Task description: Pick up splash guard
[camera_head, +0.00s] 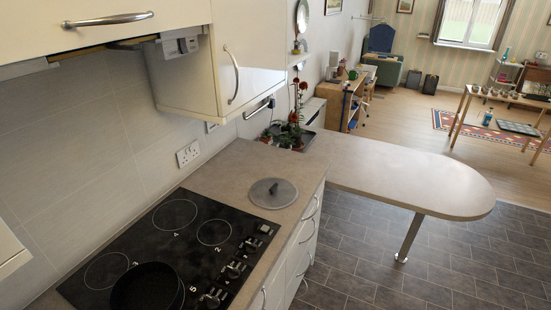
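The splash guard (258,198) appears to be the round grey disc with a dark upright knob or handle near its middle. It lies flat on the beige worktop, just right of the black hob. Nothing covers it. Neither of my grippers shows in the head view.
A black pan (147,288) stands on the hob's (190,240) front-left area. Wall cabinets (245,60) overhang the worktop at upper left. Potted red flowers (297,125) stand at the back corner. The rounded peninsula counter (410,175) is clear, and open tiled floor (440,260) lies right.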

